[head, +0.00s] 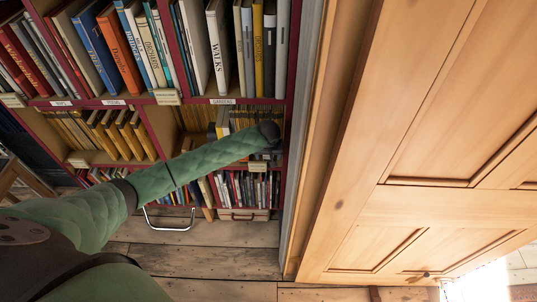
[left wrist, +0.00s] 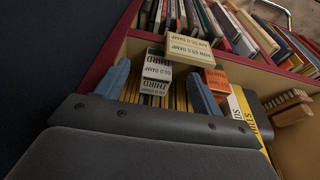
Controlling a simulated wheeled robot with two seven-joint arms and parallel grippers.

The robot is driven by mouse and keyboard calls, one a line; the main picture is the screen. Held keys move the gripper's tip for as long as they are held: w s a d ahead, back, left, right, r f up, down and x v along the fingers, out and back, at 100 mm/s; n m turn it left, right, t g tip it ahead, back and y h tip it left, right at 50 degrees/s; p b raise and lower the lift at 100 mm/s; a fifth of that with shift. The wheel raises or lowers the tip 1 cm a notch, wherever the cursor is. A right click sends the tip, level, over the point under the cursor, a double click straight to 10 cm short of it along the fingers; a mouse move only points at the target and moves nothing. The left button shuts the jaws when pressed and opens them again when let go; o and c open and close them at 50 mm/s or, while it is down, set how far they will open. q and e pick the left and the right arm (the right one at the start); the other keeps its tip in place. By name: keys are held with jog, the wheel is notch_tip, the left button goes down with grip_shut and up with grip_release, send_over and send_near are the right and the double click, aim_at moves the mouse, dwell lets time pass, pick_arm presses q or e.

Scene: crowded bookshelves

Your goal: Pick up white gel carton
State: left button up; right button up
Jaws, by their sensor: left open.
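My left gripper (head: 270,131) reaches into the right end of the middle shelf in the head view, its fingers hidden there. In the left wrist view my left gripper (left wrist: 158,72) has its two blue fingers spread apart. A small white and dark green carton with printed text (left wrist: 157,72) shows between the fingers, with clear space to each side. It may be the white gel carton; its label is too blurred to be sure. In the head view I cannot make the carton out. My right gripper is not in view.
A cream label-like block (left wrist: 190,50) and an orange-topped carton (left wrist: 217,80) sit close to the fingers. A wooden brush-like object (left wrist: 291,107) is at the right. In the head view a wooden door (head: 440,120) stands right of the red bookcase (head: 298,90).

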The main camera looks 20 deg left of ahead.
pick_arm(q)
jog(key=w, duration=0.1)
jog(key=w+a, duration=0.1)
jog(key=w, duration=0.1)
jog(key=shift+w+r+p, duration=0.1)
jog(key=shift+w+p, duration=0.2)
jog(key=shift+p, duration=0.1)
jog(key=shift+p+x, duration=0.7)
jog(key=shift+x, duration=1.85)
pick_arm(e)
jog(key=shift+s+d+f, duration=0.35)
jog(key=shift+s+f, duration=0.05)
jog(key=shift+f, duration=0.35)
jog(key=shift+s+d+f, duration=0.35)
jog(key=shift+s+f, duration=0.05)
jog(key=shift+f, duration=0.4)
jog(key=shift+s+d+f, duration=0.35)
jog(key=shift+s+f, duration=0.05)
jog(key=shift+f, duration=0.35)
pick_arm(q)
jog(key=shift+s, duration=0.1)
jog(key=c, duration=1.1)
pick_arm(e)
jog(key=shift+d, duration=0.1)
